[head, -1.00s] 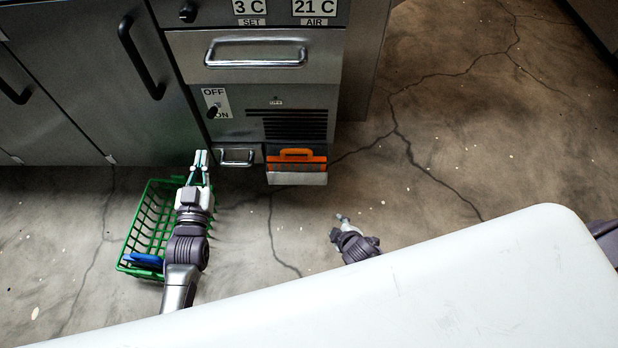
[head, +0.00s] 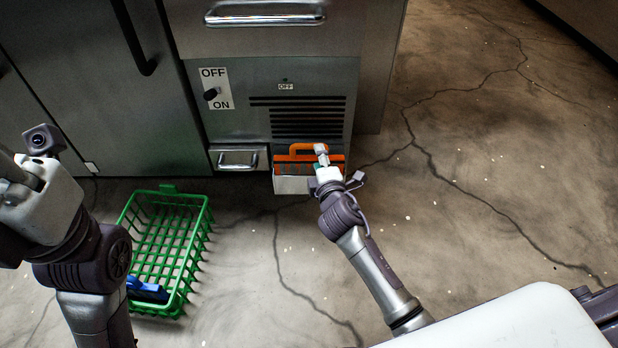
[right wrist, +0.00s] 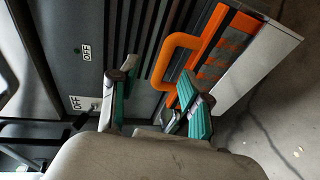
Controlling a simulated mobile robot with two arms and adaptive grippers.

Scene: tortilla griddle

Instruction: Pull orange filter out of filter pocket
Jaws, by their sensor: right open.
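The orange filter (head: 283,168) sits in the filter pocket (head: 291,186), a pale-fronted holder low on the steel unit below the vent slats. Its looped handle sticks out at the top. My right gripper (head: 322,158) is at the right end of the filter and hides part of it. In the right wrist view, my right gripper (right wrist: 160,84) is open, with teal-padded fingers apart. The filter handle (right wrist: 168,62) appears between and just beyond the fingertips; I cannot tell whether they touch it. My left gripper is at the left edge, its fingers not clearly visible.
A green basket (head: 205,215) with a blue object (head: 147,290) inside stands on the floor, left of the filter. A small drawer (head: 238,160) is beside the pocket. An OFF/ON switch (head: 211,94) is above. Floor to the right is clear.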

